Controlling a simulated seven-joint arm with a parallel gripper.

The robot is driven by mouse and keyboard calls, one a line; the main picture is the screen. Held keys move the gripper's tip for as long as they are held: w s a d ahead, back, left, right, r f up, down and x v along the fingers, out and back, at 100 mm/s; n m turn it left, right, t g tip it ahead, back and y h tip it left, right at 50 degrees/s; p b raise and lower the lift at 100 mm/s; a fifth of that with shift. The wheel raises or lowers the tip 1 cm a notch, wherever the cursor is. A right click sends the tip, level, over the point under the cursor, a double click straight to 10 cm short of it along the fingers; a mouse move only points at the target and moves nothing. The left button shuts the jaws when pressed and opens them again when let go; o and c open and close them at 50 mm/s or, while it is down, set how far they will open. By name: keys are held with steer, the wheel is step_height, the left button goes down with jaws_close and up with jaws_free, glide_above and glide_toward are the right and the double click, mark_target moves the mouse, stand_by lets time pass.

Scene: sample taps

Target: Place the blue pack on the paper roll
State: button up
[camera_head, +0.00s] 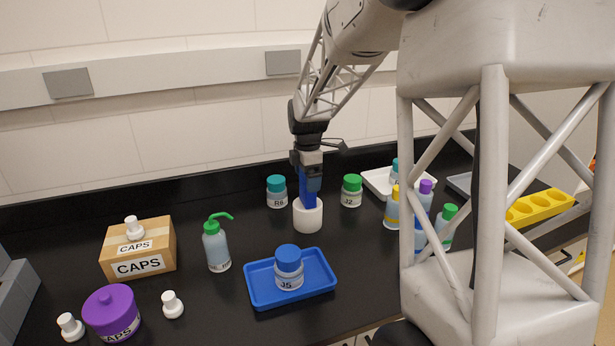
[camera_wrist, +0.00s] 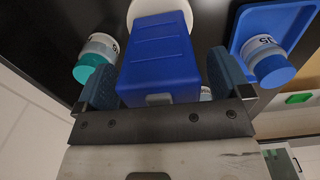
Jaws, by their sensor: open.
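The blue pack (camera_head: 308,198) stands upright with its lower end at the top of the white paper roll (camera_head: 308,217), which stands on the black bench. In the wrist view the pack (camera_wrist: 160,55) lies between the two fingers, with the pale roll (camera_wrist: 165,8) showing beyond its far end. My gripper (camera_head: 309,180) is above the roll, around the upper part of the pack, pointing down. In the wrist view the fingers of my gripper (camera_wrist: 163,78) are open on either side of the pack. The exact contact between pack and roll is partly hidden.
Jars R6 (camera_head: 277,191) and J2 (camera_head: 351,190) stand behind the roll on either side. A blue tray (camera_head: 318,290) with jar J5 (camera_head: 289,268) is in front. A wash bottle (camera_head: 215,248) and a CAPS box (camera_head: 160,248) stand to the left. Several bottles stand to the right.

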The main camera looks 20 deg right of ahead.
steer(key=shift+r, duration=0.1)
step_height(320, 180, up, 12)
stand_by(0.7)
stand_by(0.6)
steer(key=s+a+f+m+t, duration=0.1)
steer(key=s+m, duration=0.5)
steer(key=s, duration=0.7)
steer(key=s+a+f+m, duration=0.3)
steer(key=s+a+m, duration=0.2)
steer(key=s, duration=0.9)
steer(key=s+a+f+m+t, duration=0.1)
steer(key=s+m, duration=0.6)
steer(key=s, duration=0.7)
steer(key=shift+a+f+t, duration=0.3)
steer(key=shift+a+f, duration=0.15)
steer(key=shift+a, duration=0.8)
